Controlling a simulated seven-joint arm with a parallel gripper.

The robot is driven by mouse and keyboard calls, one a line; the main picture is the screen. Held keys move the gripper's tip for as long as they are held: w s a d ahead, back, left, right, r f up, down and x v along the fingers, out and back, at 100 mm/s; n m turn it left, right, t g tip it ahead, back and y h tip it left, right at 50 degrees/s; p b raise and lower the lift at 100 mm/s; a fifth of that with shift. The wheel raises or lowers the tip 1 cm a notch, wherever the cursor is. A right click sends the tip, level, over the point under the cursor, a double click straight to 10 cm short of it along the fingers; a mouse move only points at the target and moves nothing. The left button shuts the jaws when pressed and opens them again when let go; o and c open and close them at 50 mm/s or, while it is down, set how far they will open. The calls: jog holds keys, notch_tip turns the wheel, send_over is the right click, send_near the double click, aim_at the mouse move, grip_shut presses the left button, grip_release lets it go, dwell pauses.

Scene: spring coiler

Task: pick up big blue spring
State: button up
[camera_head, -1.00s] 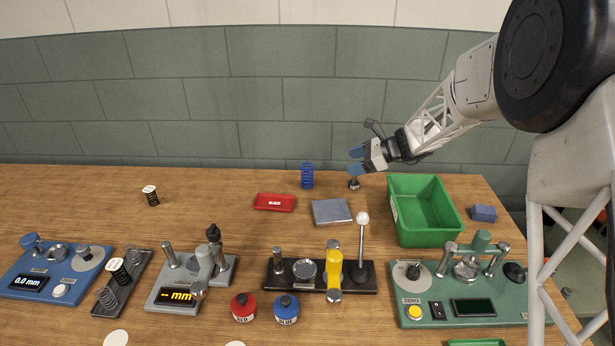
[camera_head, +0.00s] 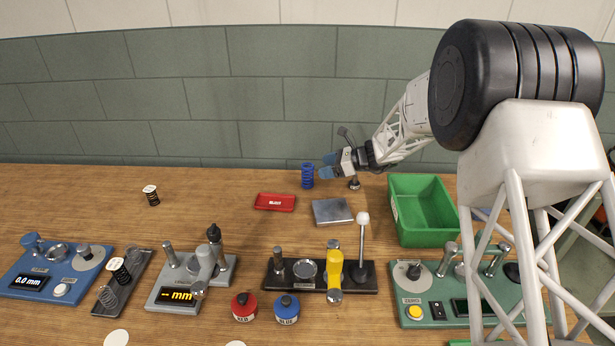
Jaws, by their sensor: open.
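The big blue spring (camera_head: 307,176) stands upright near the back of the wooden table, left of my gripper. My gripper (camera_head: 327,167) is open, with blue fingertips pointing left toward the spring. The fingertips are just right of the spring, with a small gap visible in the picture. Nothing shows between the fingers. The exact depth between fingers and spring cannot be told from this one view.
A small knobbed metal post (camera_head: 354,184) stands beneath my gripper. A red tray (camera_head: 275,202), a grey metal plate (camera_head: 332,211) and a green bin (camera_head: 452,229) lie in front. A black and white spring (camera_head: 152,196) stands left. Several bench devices fill the front.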

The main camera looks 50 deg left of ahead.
aim_at(308, 176)
jog(key=shift+x, duration=0.8)
jog(key=shift+s, duration=0.1)
jog(key=shift+x, duration=2.6)
jog(key=shift+a+r, duration=0.1)
jog(key=shift+r, duration=0.05)
jog(key=c, duration=1.1)
jog(key=shift+r, duration=0.2)
